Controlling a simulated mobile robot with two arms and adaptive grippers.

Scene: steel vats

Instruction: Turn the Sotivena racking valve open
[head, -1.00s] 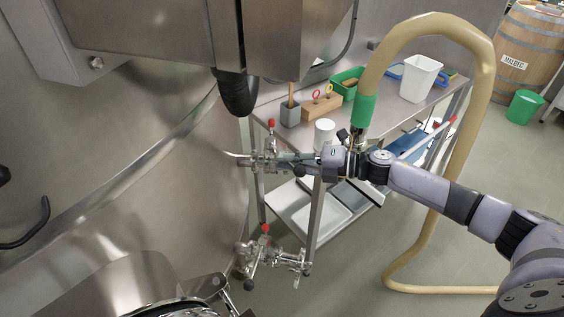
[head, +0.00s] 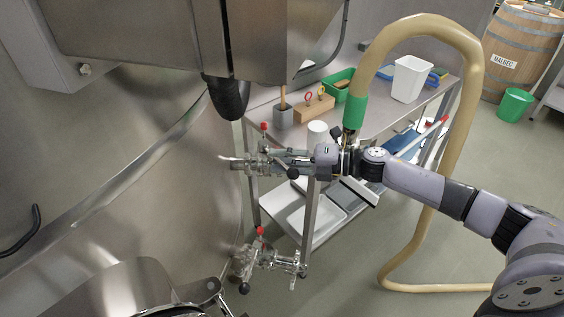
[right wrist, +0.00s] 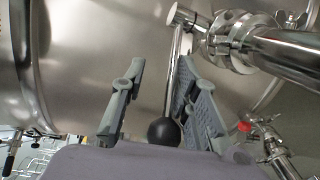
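The upper valve (head: 262,163) sticks out from the steel vat wall in the head view, with a small red-tipped part above it. Its lever ends in a black ball knob (head: 293,173). My right gripper (head: 285,157) is at this lever. In the right wrist view, the lever's steel rod (right wrist: 174,75) and the black ball (right wrist: 164,131) lie between the two fingers of the right gripper (right wrist: 160,97), nearer the right finger. The fingers stand apart. I cannot tell if one touches the rod. No valve name is readable. My left gripper is not in view.
A lower valve (head: 267,257) with a red-tipped part sits below on the vat (head: 160,190). A steel cart (head: 372,107) with a tool block, green bin and white tub stands behind my right arm. A thick beige hose (head: 468,150) arches behind that arm. A barrel stands far right.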

